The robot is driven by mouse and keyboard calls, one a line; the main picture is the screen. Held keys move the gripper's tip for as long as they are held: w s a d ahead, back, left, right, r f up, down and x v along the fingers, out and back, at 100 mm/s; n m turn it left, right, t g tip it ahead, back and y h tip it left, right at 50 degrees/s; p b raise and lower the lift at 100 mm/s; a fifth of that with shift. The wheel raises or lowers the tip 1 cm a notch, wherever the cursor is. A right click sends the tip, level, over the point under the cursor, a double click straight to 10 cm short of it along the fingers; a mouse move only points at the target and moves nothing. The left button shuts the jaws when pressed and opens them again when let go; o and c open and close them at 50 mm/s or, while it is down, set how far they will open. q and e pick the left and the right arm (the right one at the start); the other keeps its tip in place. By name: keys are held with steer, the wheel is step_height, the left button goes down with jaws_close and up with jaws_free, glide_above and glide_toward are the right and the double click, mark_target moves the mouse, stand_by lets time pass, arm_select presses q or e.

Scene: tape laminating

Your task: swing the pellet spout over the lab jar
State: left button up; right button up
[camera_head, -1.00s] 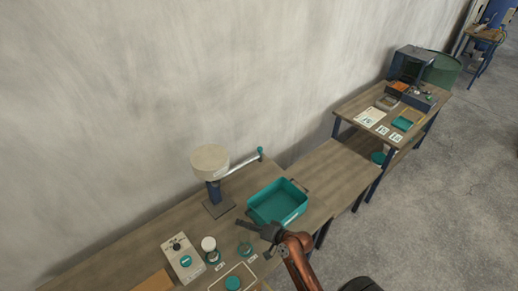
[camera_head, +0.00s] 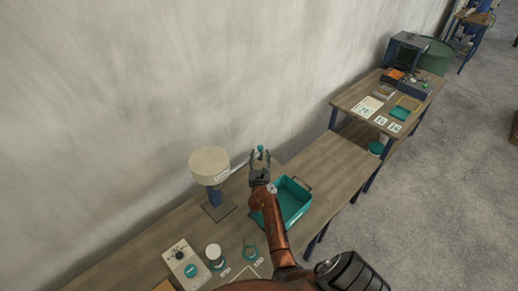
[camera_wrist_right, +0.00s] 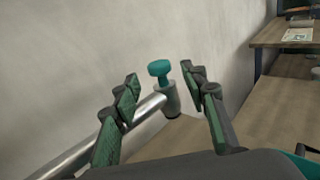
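The pellet spout (camera_wrist_right: 72,160) is a silver tube that runs right from the cream hopper (camera_head: 209,165) on its blue post. It ends in a grey elbow with a teal knob (camera_wrist_right: 159,69); the knob also shows in the head view (camera_head: 261,149). My right gripper (camera_head: 261,156) is open, with its fingers on either side of the spout's end and knob, not visibly closed on it. In the right wrist view the fingers (camera_wrist_right: 162,92) stand apart around it. A clear jar with a teal ring (camera_head: 250,252), possibly the lab jar, stands on the bench. My left gripper is not in view.
A second table (camera_head: 352,101) with equipment is farther right.

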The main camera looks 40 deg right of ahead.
mark_target(260, 148)
steer(key=x, duration=0.3)
steer(key=shift+w+d+b, duration=0.3)
steer(key=shift+b, duration=0.1)
steer(key=shift+w+d, duration=0.3)
steer(key=shift+w, duration=0.05)
steer(key=c, duration=0.5)
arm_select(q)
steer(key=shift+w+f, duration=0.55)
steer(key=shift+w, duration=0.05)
arm_select(e)
jaws_close()
